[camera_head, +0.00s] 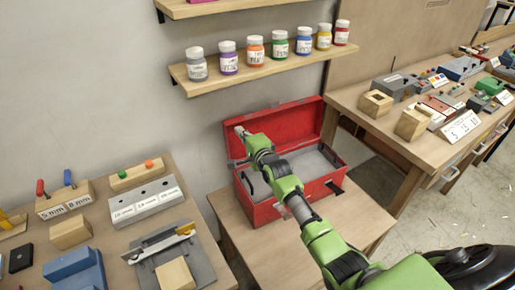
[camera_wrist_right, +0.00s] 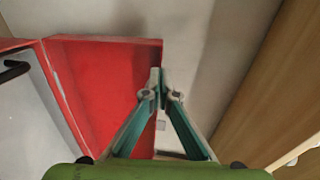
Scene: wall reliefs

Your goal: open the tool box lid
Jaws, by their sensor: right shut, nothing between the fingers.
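The red tool box (camera_head: 305,199) stands on a small wooden table. Its red lid (camera_head: 295,122) is raised and leans back near the wall, showing the grey interior (camera_head: 310,163). My right gripper (camera_head: 240,131) is at the left end of the raised lid, with its arm reaching across the box from the lower right. In the right wrist view my right gripper (camera_wrist_right: 160,94) is shut and empty, its fingertips over the edge of the red lid (camera_wrist_right: 105,85). I cannot tell whether they touch it. My left gripper is not in view.
A wall shelf (camera_head: 250,69) with several paint jars hangs above the box. A left bench (camera_head: 107,235) holds blocks and tools. A right bench (camera_head: 350,98) holds blocks and small boxes. The small table's front (camera_head: 265,250) is clear apart from my arm over it.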

